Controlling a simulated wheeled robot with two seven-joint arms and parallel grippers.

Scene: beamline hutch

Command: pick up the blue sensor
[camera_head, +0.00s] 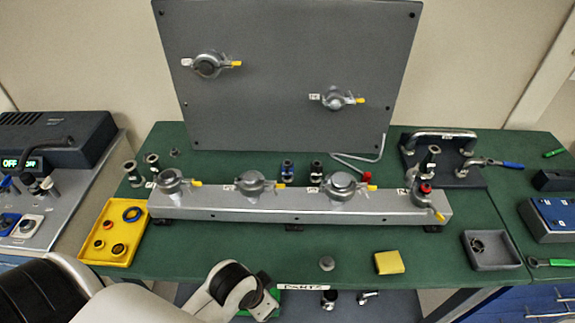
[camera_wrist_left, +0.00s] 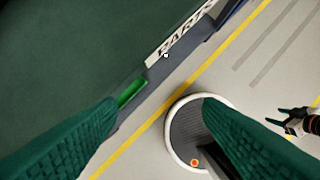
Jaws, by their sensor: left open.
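The blue sensor (camera_head: 287,170) is a small upright blue cylinder. It stands on the green table behind the long grey rail, left of a similar black one. My left gripper (camera_head: 266,304) is low at the table's front edge, well in front of the rail and far from the sensor. In the left wrist view its two green fingers (camera_wrist_left: 165,130) are wide apart with nothing between them. That view looks down past the table edge to the floor and does not show the sensor. What seems to be my right gripper (camera_wrist_left: 300,118) shows partly at its right edge.
The grey rail (camera_head: 290,208) with several clamps stands between my left gripper and the sensor. A tall grey panel (camera_head: 290,120) rises behind. A yellow tray (camera_head: 98,252) is left; a yellow block (camera_head: 389,262) and grey tray (camera_head: 493,262) are right. The front table strip is mostly clear.

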